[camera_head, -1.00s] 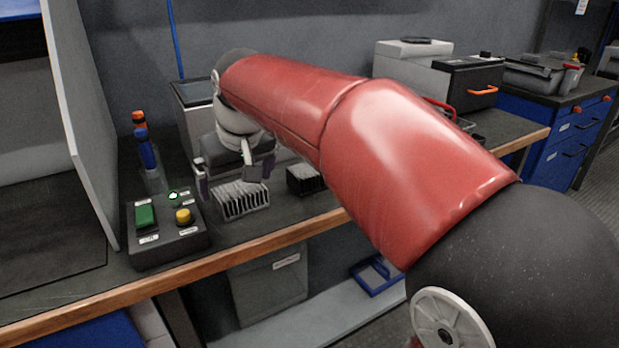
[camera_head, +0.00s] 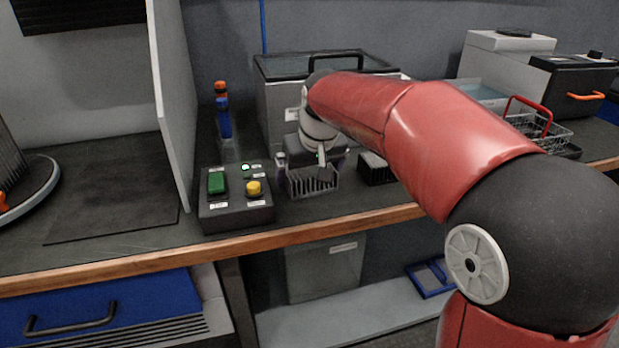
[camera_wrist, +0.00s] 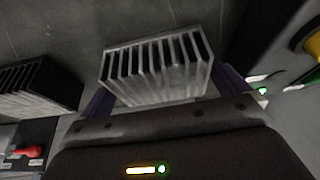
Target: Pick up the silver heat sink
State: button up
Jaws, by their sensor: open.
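The silver heat sink (camera_head: 313,181) sits on the dark bench top, near its front edge, with its upright fins showing. It also shows in the wrist view (camera_wrist: 157,66), between the two purple fingers. My gripper (camera_head: 312,165) is open, with one finger on each side of the heat sink. In the wrist view my gripper (camera_wrist: 166,90) has its fingers beside the near end of the heat sink. I cannot tell whether either finger touches it.
A black finned block (camera_head: 376,168) stands just right of the heat sink. A control box (camera_head: 236,212) with green and yellow buttons stands to its left. A glass-lidded case (camera_head: 275,95) is behind, and a wire basket (camera_head: 535,128) is at the right.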

jog(key=c, duration=0.8)
jog(key=shift+r, duration=0.1)
jog(key=shift+c, duration=0.8)
